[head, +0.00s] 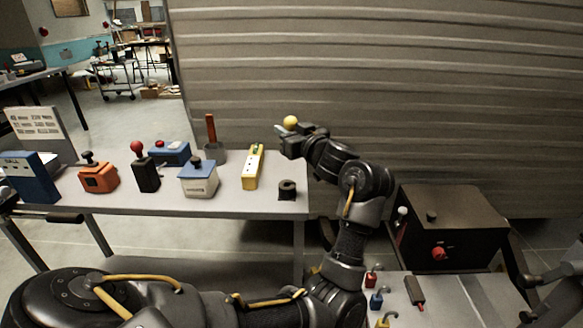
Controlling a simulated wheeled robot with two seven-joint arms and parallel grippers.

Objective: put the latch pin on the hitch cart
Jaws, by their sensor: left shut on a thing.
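My left gripper (285,141) is above the back right part of the grey workbench, near the ribbed camper wall. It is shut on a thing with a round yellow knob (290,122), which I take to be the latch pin. The knob sticks up above the jaws; the rest is mostly hidden by the gripper. I cannot tell for certain which surface is the hitch cart. The grey workbench (265,205) stands at left, and a lower grey surface (462,296) is at bottom right. My right gripper is not clearly seen.
The workbench carries an orange box (98,179), a black block with a red knob (146,176), a blue-topped box (198,178), a yellow block (252,167) and a black ring (287,190). A dark box (455,225) and small coloured pieces are at lower right.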

